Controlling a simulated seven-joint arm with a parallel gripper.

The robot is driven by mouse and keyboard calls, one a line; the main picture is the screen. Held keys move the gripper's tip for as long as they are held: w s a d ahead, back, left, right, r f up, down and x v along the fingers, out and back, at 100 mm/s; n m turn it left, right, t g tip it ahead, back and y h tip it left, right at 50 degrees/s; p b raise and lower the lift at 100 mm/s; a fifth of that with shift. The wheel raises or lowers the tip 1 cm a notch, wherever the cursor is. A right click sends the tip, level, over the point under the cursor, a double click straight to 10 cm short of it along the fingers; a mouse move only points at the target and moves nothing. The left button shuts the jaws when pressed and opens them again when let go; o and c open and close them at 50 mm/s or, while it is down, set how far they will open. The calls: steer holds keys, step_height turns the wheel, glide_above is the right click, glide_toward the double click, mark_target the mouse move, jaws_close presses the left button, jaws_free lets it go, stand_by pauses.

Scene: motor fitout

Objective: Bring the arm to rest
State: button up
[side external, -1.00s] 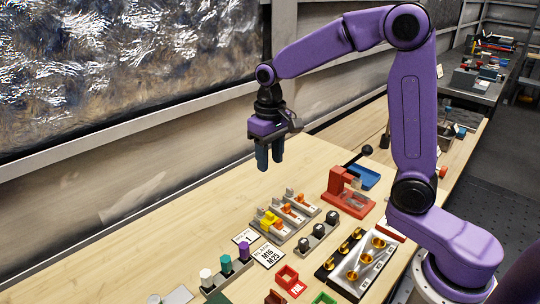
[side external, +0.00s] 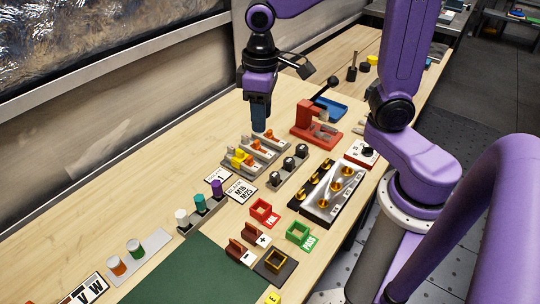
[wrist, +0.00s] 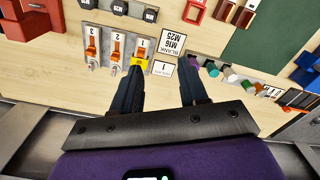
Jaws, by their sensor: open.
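My gripper (side external: 259,117) hangs pointing down over the wooden bench, near the back end of the grey slotted fixtures (side external: 254,156). In the wrist view my gripper (wrist: 161,80) has its two dark fingers apart, with only bench and label cards showing between and beyond them. Nothing is held. The fixtures, marked 1, 2 and 3 (wrist: 92,42), lie beyond the left finger, with orange parts on them and a yellow piece (wrist: 138,62) on number 1. How high the fingertips are above the bench is hard to tell.
A red press (side external: 317,125) with a black lever stands right of my gripper. A holder with three black-topped parts (side external: 289,166) and a plate with brass parts (side external: 335,188) are nearer. Coloured pegs (side external: 200,202) stand front left.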

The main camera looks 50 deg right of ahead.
steer(key=s+d+f+n, duration=0.2)
steer(key=s+n, duration=0.5)
steer(key=s, duration=1)
steer(key=shift+s+d+n, duration=0.3)
steer(key=shift+d, duration=0.4)
